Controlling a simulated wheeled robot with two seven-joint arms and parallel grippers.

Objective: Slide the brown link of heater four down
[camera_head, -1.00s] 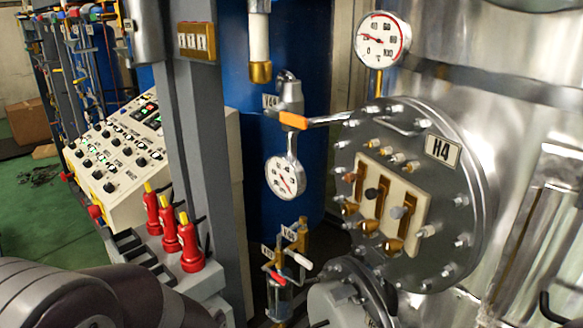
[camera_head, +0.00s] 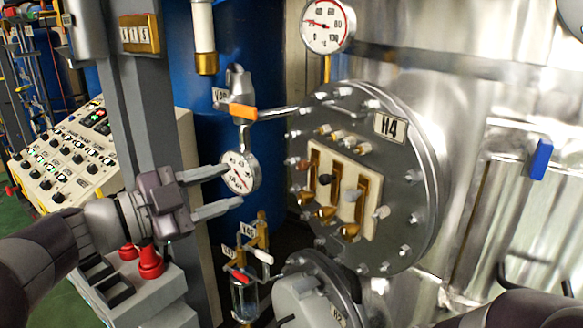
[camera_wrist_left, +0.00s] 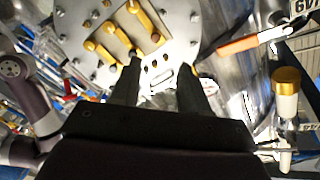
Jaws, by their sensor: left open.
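The heater four flange (camera_head: 400,215), labelled H4 (camera_head: 390,126), stands right of centre in the head view. Its cream panel (camera_head: 374,220) carries three upright brass strips with coloured knobs. The brown link's knob (camera_head: 303,165) is at the upper left, beside a black knob (camera_head: 326,179) and a pale grey knob (camera_head: 352,195). My left gripper (camera_head: 234,187) is open and empty, left of the panel and apart from it, its fingers pointing right.
A round gauge (camera_head: 240,172) hangs behind the left fingertips. An orange-handled valve (camera_head: 243,112) is above it. Small valves (camera_head: 250,258) and a second flange (camera_head: 305,300) stand below. Red-topped items (camera_head: 150,262) are near my left forearm. A grey post (camera_head: 150,100) stands left.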

